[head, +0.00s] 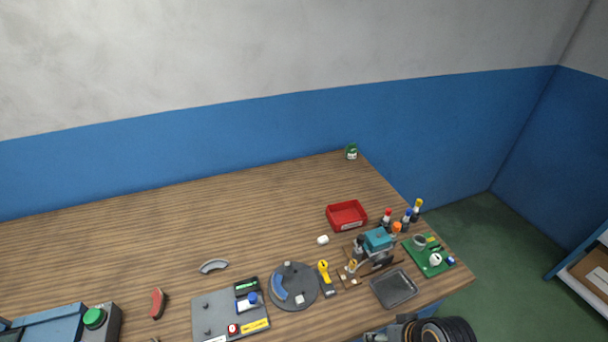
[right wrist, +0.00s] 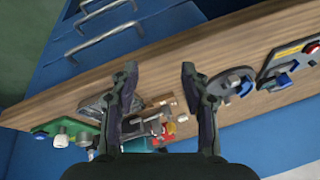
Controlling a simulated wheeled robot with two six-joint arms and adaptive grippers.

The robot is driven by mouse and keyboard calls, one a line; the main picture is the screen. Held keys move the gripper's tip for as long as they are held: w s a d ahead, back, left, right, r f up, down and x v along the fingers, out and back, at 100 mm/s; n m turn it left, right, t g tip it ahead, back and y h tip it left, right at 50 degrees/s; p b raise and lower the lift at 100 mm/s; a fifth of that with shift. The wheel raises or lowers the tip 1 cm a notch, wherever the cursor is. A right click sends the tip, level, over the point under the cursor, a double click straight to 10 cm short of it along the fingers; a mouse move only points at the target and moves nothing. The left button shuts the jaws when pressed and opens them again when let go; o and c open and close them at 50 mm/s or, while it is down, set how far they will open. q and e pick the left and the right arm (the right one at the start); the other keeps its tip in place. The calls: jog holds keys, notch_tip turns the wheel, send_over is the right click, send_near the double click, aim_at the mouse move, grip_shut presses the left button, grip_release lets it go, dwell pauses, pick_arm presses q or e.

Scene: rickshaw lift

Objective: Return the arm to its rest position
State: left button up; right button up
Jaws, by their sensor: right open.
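My right gripper (right wrist: 158,100) is open in the right wrist view, with nothing between its fingertips. The wooden workbench (right wrist: 215,55) with its parts lies beyond the fingers. In the head view, part of my right arm (head: 440,330) shows at the bottom edge, in front of the bench's near right edge. It looks apart from the objects on the bench (head: 250,190). My left gripper does not show in either view.
A teal device (head: 378,238), a dark tray (head: 395,288), a green board (head: 430,256) and several bottles (head: 408,216) crowd the bench's right end. A red bin (head: 346,216) and a round grey plate (head: 308,285) stand nearby. Drawer handles (right wrist: 103,40) front the bench. The back middle is clear.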

jog(key=s+d+r+n+h, duration=0.1)
jog(key=d+r+h, duration=0.25)
jog(key=d, duration=0.25)
notch_tip(320, 180, down, 26)
jog(key=s+d+g, duration=0.1)
jog(key=s+d, duration=0.1)
jog(key=s+d+f+g+b, duration=0.1)
jog(key=s+f, duration=1.7)
jog(key=s, duration=0.1)
jog(key=shift+d+f+m, duration=0.25)
jog(key=shift+f+m, duration=0.05)
jog(key=shift+f, duration=0.05)
jog(key=shift+s, duration=0.1)
